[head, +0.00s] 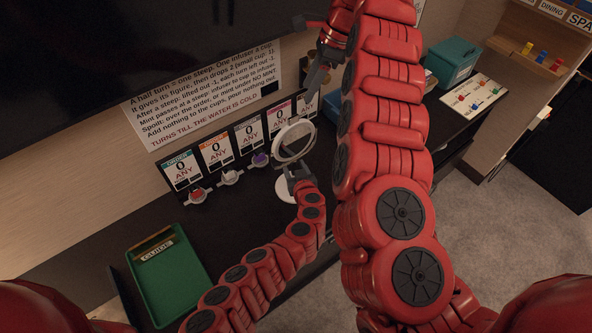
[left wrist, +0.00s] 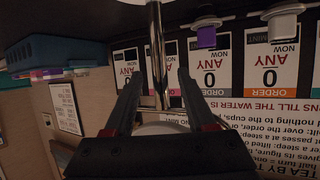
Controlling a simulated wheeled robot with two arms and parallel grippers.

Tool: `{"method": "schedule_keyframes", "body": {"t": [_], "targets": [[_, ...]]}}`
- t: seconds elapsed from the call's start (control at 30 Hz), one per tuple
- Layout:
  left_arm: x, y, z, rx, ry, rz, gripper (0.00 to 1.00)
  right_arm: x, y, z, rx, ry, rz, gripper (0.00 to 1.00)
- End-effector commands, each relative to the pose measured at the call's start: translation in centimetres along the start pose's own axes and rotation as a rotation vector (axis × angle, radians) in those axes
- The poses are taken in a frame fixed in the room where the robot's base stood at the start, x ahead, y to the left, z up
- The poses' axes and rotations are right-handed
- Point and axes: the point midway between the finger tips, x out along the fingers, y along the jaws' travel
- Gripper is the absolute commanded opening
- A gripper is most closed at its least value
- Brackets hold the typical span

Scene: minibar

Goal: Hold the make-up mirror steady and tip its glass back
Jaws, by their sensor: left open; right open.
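The make-up mirror (head: 293,142) stands on the dark counter. Its round glass in a pale ring is tilted, and its round white base (head: 287,191) is partly hidden by my left arm. My left gripper (head: 296,176) is low at the mirror, just below the ring. In the left wrist view, my open left gripper (left wrist: 160,78) has the silver post (left wrist: 156,45) between its fingers, with gaps on both sides. My right gripper (head: 313,77) is open above and behind the mirror, pointing down toward the ring; its fingertips are hard to make out and contact cannot be told.
Several order cards (head: 216,152) with small coloured items stand along the back, left of the mirror. A green tray (head: 172,284) lies at front left. A teal box (head: 452,60) and a white card (head: 474,95) are at right. A dark screen (head: 120,60) hangs above.

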Motion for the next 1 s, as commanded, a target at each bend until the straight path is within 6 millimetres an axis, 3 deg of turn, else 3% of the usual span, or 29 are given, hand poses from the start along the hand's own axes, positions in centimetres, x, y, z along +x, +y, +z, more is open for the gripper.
{"method": "schedule_keyframes", "body": {"t": [0.43, 0.73, 1.0], "targets": [[0.37, -0.04, 0.01, -0.001, -0.001, -0.001, 0.54, 0.00, 0.00, 0.00, 0.000, 0.000, 0.000, 0.50], [0.37, -0.06, 0.01, -0.001, -0.001, -0.001, 0.00, 0.00, 0.00, 0.00, 0.000, 0.000, 0.000, 0.50], [0.38, -0.08, 0.01, 0.000, -0.001, -0.001, 0.00, 0.00, 0.00, 0.00, 0.000, 0.000, 0.000, 0.50]]}}
